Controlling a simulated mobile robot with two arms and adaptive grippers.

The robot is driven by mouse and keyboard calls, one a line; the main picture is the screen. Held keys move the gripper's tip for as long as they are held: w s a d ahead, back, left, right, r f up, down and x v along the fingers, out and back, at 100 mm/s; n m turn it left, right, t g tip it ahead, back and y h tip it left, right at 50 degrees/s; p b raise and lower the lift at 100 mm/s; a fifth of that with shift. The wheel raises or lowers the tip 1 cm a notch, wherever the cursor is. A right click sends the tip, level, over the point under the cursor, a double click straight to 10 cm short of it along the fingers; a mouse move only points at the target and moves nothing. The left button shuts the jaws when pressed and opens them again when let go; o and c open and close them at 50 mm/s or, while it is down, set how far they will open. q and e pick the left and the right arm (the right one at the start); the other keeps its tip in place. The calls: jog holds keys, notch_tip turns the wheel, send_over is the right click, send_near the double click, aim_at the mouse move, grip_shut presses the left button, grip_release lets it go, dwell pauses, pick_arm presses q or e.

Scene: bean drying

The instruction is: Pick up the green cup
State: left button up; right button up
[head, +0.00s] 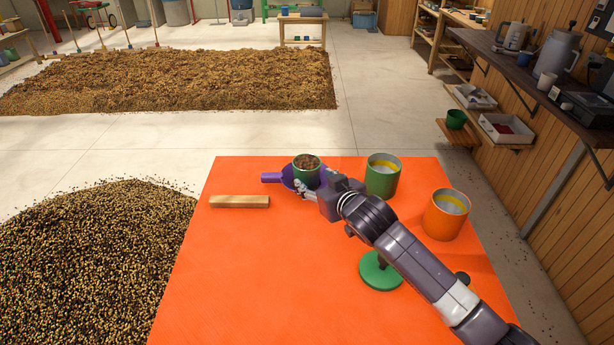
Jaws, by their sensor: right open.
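A small green cup (306,180) filled with brown beans stands near the far edge of the orange table. A purple scoop (272,178) is right beside it, its handle pointing left; how the two touch is hard to tell. My right gripper (301,190) is open, low at the near side of the cup, with its fingers close to the cup and scoop. Whether the fingers touch the cup cannot be told. My right arm hides part of the table. My left gripper is not in view.
The orange table (240,290) also holds a wooden block (240,201), a green can (382,181), an orange can (443,222) and a green disc-shaped lid (376,276), partly under my arm. Another green cup (456,118) stands on a wall shelf. The table's left front is clear.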

aim_at(312, 179)
jog(key=shift+w+a+f+b, duration=0.25)
jog(key=shift+w+f+b, duration=0.15)
jog(key=shift+w, duration=0.15)
jog(key=b+x, duration=0.3)
jog(key=x, duration=0.1)
jog(key=shift+b, duration=0.35)
jog(key=shift+w+a, duration=0.1)
jog(key=shift+w, duration=0.25)
jog(key=shift+c, duration=0.2)
jog(key=c, duration=1)
jog(key=shift+o, duration=0.2)
jog(key=shift+r, duration=0.1)
notch_tip(312, 179, up, 20)
jog(key=b, duration=0.4)
jog(key=shift+b, duration=0.35)
